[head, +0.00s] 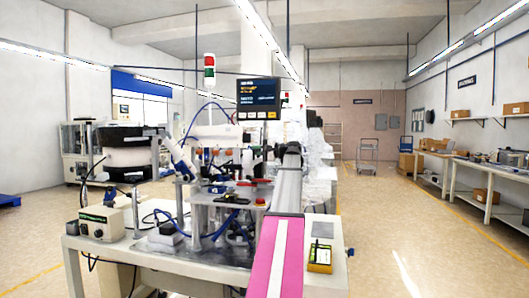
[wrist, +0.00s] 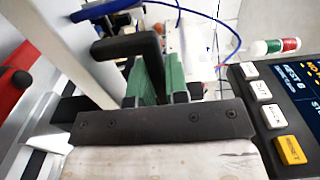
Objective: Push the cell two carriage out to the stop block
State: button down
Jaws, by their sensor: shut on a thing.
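In the wrist view my gripper (wrist: 157,88) shows as two fingers with green pads, shut on a black angled handle (wrist: 152,55) that stands between them. A dark bar (wrist: 165,124) with several screws lies across the front of a pale block (wrist: 165,160) close to the camera. I cannot tell whether the handle belongs to the cell two carriage, and no label for the cell shows. I cannot make out the stop block. In the head view the gripper cannot be told apart from the crowded machine (head: 225,185).
A display panel (head: 258,97) with buttons stands above the machine; its panel (wrist: 285,110) is close at right in the wrist view. A control box (head: 101,223) and yellow handheld device (head: 320,258) sit on the bench. The floor aisle (head: 395,230) at right is clear.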

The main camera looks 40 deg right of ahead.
jog(key=x, duration=1.4)
jog(key=shift+w, duration=0.15)
jog(key=shift+a, duration=0.1)
jog(key=c, duration=1.2)
grip_release()
jog(key=shift+w+a+f, duration=0.1)
jog(key=shift+w, duration=0.05)
jog(key=shift+c, duration=0.2)
jog(key=shift+o, duration=0.6)
jog(key=v, duration=1.1)
